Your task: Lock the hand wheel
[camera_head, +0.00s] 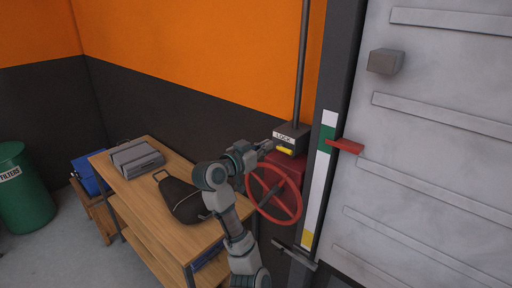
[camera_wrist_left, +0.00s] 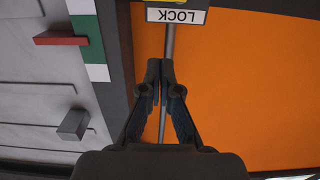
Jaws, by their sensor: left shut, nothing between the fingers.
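In the left wrist view, the shut fingers (camera_wrist_left: 160,66) point toward the upside-down LOCK label (camera_wrist_left: 176,16). A sliver of the yellow piece (camera_wrist_left: 164,2) shows there at the top edge. Contact cannot be told. My right gripper is not in view.
A wooden table (camera_head: 157,219) with a grey case (camera_head: 137,157) and a dark bag (camera_head: 181,199) stands left of the wheel. A grey door (camera_head: 425,165) with a red pointer (camera_head: 345,146) is at the right. A green bin (camera_head: 24,190) is far left.

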